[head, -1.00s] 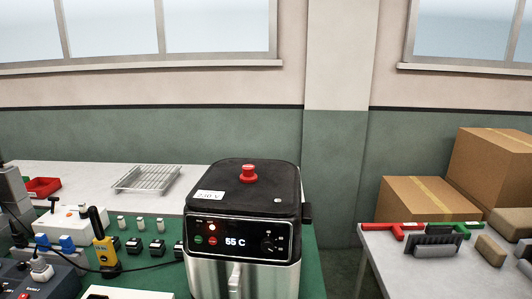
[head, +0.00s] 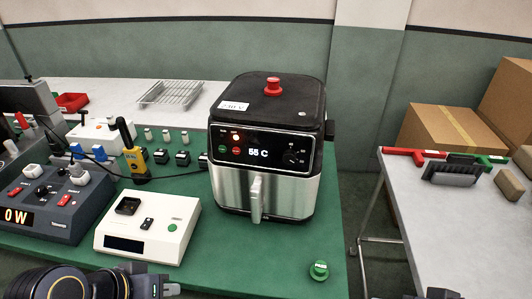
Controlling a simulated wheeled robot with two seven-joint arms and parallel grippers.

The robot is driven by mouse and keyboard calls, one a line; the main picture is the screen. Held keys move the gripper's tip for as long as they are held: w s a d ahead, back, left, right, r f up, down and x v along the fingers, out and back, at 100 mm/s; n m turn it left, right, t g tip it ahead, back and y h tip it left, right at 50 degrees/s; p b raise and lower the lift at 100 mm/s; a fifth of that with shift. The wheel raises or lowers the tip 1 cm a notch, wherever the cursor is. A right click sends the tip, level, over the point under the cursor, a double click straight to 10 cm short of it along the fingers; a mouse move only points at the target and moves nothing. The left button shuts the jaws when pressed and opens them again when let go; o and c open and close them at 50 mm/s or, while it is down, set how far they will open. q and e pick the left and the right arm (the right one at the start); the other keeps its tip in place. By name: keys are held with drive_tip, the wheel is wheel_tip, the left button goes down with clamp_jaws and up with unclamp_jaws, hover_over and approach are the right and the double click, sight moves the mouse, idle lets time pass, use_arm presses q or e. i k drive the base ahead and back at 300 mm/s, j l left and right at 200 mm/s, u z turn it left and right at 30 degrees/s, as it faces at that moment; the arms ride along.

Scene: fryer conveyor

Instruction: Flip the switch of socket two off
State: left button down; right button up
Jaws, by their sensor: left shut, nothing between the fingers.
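A dark grey socket box (head: 60,225) stands at the left on the green mat. Its display reads 0 W. A red switch (head: 65,200) shows on its right side and another red switch (head: 16,190) on its left side. A white plug (head: 78,175) sits at the back right of the box, with a black cable near it. The labels are too small to tell which socket is number two. My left gripper (head: 165,289) is at the bottom left edge, shut and empty, apart from the box. My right gripper (head: 440,294) barely shows at the bottom edge.
A black and steel air fryer (head: 262,190) reading 55 C stands in the middle. A white device (head: 180,235) lies between it and the socket box. A green button (head: 319,270) is at the front right. A yellow handheld tool (head: 135,160) stands behind.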

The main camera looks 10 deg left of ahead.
sight(65, 198)
drive_tip(key=u, duration=1.85)
drive_tip(key=i+j+u, duration=0.1)
drive_tip(key=i+j, duration=0.15)
drive_tip(key=i, duration=0.15)
drive_tip(key=i+j+u, duration=0.1)
drive_tip(key=i+j, duration=0.15)
drive_tip(key=i, duration=0.15)
drive_tip(key=i+j+u, duration=0.15)
drive_tip(key=i, duration=0.25)
